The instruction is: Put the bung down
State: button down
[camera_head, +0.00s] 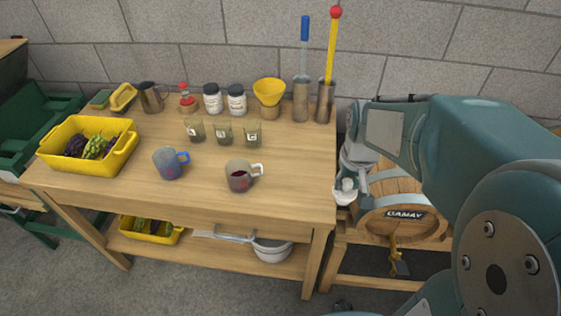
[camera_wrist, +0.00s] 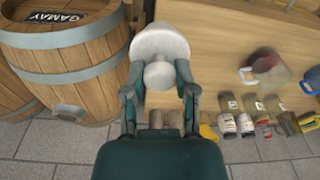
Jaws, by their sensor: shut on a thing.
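The white bung (camera_wrist: 160,42) is held between the fingers of my gripper (camera_wrist: 158,78) in the wrist view. It has a broad end and a smaller round knob. In the head view the bung (camera_head: 345,190) shows small below my gripper (camera_head: 354,180), by the right edge of the wooden table (camera_head: 290,185). I cannot tell whether it touches anything beneath. The barrel marked GAMAY (camera_head: 403,228) lies on a stand just right of the bung, partly hidden by my arm. It also shows at left in the wrist view (camera_wrist: 75,62).
On the table stand a mug with dark liquid (camera_head: 239,178), a blue-handled mug (camera_head: 170,164), several glasses (camera_head: 224,134), jars (camera_head: 213,100), a yellow funnel (camera_head: 268,90) and a yellow grape crate (camera_head: 125,150). Metal cylinders (camera_head: 301,103) hold tall tools. The table's front right is clear.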

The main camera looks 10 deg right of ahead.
jog(key=w+a+f, duration=0.2)
jog(key=w+f, duration=0.1)
jog(key=w+a+f, duration=0.3)
jog(key=w, duration=0.1)
jog(key=w+a+f, duration=0.2)
jog(key=w+f, duration=0.1)
jog(key=shift+w+a, duration=0.2)
jog(key=shift+a, duration=0.1)
jog(key=f, duration=0.3)
jog(key=shift+a+f, duration=0.2)
jog(key=shift+a, duration=0.15)
jog(key=shift+d, duration=0.1)
jog(key=shift+d, duration=0.1)
jog(key=shift+c, duration=2)
grip_release()
